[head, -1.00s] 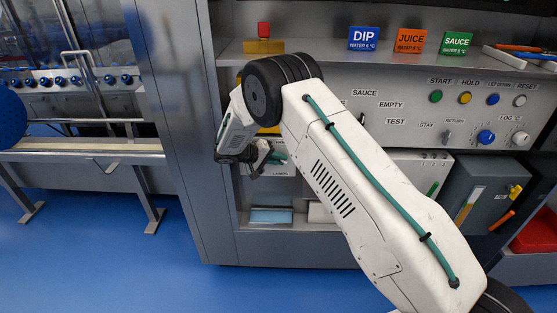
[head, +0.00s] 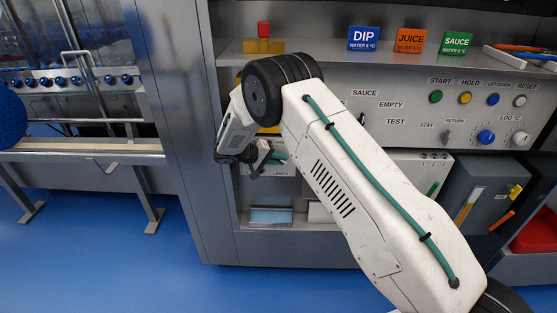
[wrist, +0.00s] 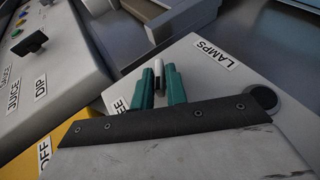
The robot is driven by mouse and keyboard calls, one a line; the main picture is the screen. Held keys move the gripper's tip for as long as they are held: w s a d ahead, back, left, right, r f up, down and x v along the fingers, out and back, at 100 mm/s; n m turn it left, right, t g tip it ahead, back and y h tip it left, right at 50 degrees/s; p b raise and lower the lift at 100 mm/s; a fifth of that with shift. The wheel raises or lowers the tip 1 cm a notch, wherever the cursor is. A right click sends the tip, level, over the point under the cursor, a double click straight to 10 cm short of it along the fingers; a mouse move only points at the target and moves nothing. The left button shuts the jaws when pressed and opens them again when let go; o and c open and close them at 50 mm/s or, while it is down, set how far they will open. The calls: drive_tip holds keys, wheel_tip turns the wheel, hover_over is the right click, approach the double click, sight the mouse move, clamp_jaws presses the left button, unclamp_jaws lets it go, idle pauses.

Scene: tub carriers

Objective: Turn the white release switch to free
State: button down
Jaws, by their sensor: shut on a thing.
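The white release switch (wrist: 159,65) is a small white lever with a dark band, standing on a light panel (wrist: 195,65) in the wrist view. My gripper (wrist: 158,84) has its two teal fingertips on either side of the switch and is shut on it. The lower part of the switch is hidden behind the fingers. A label ending in "EE" lies just left of the fingers, its start covered by my gripper. In the head view my gripper (head: 268,157) is at the low panel under the console, and the switch cannot be made out there.
A "LAMPS" label (wrist: 213,54) and a round black knob (wrist: 263,97) are on the same panel. The console (wrist: 50,62) with a black selector knob (wrist: 33,42) rises at left. A yellow part (wrist: 72,140) marked "OFF" is close at lower left.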

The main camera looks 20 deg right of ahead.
drive_tip(key=shift+f, duration=0.1)
drive_tip(key=c, duration=1.4)
unclamp_jaws()
drive_tip(key=shift+c, duration=0.2)
drive_tip(key=w+v, duration=0.1)
drive_tip(key=v, duration=0.6)
drive_tip(key=shift+s+a+r, duration=0.25)
drive_tip(key=shift+s+a, duration=0.15)
drive_tip(key=shift+s, duration=0.15)
